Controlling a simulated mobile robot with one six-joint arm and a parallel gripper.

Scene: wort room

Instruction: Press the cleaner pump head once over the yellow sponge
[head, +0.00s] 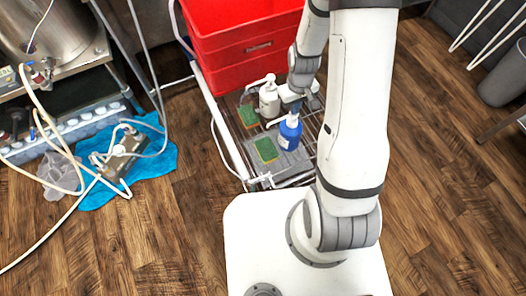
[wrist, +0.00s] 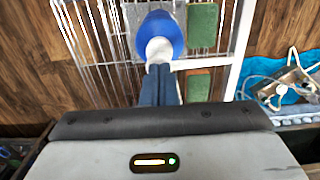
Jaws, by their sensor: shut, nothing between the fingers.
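A blue bottle (head: 290,134) with a white pump top stands on the wire cart; it also shows from above in the wrist view (wrist: 166,27), with its white pump head (wrist: 159,50). My gripper (head: 294,106) is shut and empty, its dark blue fingers (wrist: 158,70) at the edge of that pump head; I cannot tell whether they touch. A white pump bottle (head: 269,98) stands behind. Two sponges with green tops lie left of the bottles: a near one (head: 266,150) beside the blue bottle and a far one (head: 249,115). Yellow shows only faintly at their edges.
A grey tray (head: 290,166) lies under the near sponge. A red crate (head: 235,62) stands behind the bottles. A blue cloth (head: 152,160) with a hose-fitted device (head: 120,160) lies on the floor to the left.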

